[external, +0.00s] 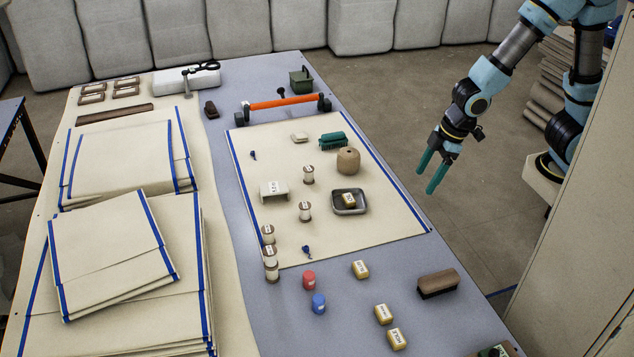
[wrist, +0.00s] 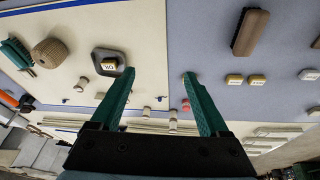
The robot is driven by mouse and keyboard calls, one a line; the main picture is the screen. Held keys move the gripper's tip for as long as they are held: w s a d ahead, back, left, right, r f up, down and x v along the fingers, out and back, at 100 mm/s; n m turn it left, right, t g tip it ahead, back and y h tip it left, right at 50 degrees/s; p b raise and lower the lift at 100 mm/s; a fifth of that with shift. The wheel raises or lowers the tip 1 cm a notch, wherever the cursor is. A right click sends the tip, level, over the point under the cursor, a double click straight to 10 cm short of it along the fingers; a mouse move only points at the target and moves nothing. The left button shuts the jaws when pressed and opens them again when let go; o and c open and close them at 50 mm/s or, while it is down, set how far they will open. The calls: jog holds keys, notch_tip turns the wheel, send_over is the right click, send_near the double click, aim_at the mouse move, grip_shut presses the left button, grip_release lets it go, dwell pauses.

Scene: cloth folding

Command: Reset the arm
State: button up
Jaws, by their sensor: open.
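My gripper (external: 433,173) hangs at the right of the table in the external view, in the air beyond the table's right edge. Its two green fingers are apart and nothing is between them. In the wrist view the open fingers (wrist: 157,75) point out over the table. My arm is bent, with the forearm sloping down to the left toward the table. The cream cloth (external: 385,215) with blue edges lies flat on the table, left of my gripper and apart from it.
On the cloth stand a grey tray (external: 335,207) holding a small block, a twine ball (external: 348,161), a green brush (external: 333,141) and several spools. A brown brush (external: 438,284) lies near the right edge. Folded cloths (external: 110,245) are stacked at left. A pale panel (external: 585,210) stands at right.

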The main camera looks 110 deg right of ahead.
jog(key=s+a+g+y, duration=0.1)
jog(key=s+a, duration=0.5)
jog(key=shift+s+g, duration=0.2)
jog(key=shift+g, duration=0.1)
